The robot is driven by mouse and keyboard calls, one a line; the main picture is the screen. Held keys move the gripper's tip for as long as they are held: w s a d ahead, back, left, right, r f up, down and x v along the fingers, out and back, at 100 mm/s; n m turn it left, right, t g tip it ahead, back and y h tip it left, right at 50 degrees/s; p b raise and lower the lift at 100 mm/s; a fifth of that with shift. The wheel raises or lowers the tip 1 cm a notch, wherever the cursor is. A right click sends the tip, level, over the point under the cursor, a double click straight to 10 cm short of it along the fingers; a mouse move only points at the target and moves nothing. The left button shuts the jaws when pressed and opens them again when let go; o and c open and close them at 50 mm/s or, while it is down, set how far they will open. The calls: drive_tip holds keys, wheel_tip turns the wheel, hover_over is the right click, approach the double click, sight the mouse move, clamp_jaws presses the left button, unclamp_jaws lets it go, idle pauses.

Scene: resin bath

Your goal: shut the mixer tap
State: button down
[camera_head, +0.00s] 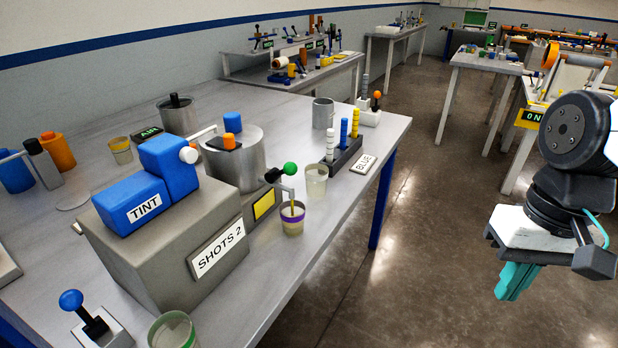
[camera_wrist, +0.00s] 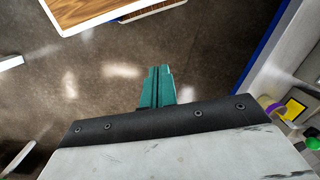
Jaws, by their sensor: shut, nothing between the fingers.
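The likely mixer tap (camera_head: 289,170) has a green ball on a dark and grey lever. It sits at the front of the metal mixing pot (camera_head: 236,162), beside a block with a yellow plate (camera_head: 264,204). A cup with a purple rim (camera_head: 292,219) stands below it, with a thin yellowish stream or stick above the cup. My gripper (camera_head: 512,290) is shut and empty, hanging over the floor, well right of the bench and apart from the tap. In the wrist view its teal fingers (camera_wrist: 157,78) are together; the purple-rimmed cup (camera_wrist: 275,109) shows at the right edge.
The grey bench (camera_head: 330,215) carries a grey box labelled SHOTS 2 (camera_head: 165,255), a blue TINT unit (camera_head: 145,205), a clear cup (camera_head: 316,180) and a rack of coloured pegs (camera_head: 343,158). Open floor (camera_head: 430,240) lies between bench and gripper.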

drive_tip(key=w+a+f+m+g+y, duration=0.2)
drive_tip(key=w+a+f+m+y, duration=0.15)
drive_tip(key=a+y, duration=0.3)
drive_tip(key=w+a+f+m+g+y, duration=0.1)
drive_tip(key=w+a+f+m+y, duration=0.2)
drive_tip(key=w+a+m+y, duration=0.3)
drive_tip(key=w+a+m+t+y, duration=0.2)
drive_tip(key=w+m+t+y, duration=0.1)
drive_tip(key=w+m+t, duration=0.7)
drive_tip(key=w, duration=0.4)
drive_tip(key=shift+a+r, duration=0.2)
drive_tip(key=shift+a, duration=0.05)
drive_tip(key=shift+m, duration=0.25)
approach(283, 171)
drive_tip(key=w+a+f, duration=0.2)
drive_tip(key=a, duration=0.1)
drive_tip(key=shift+a+r, duration=0.2)
drive_tip(key=shift+r, duration=0.05)
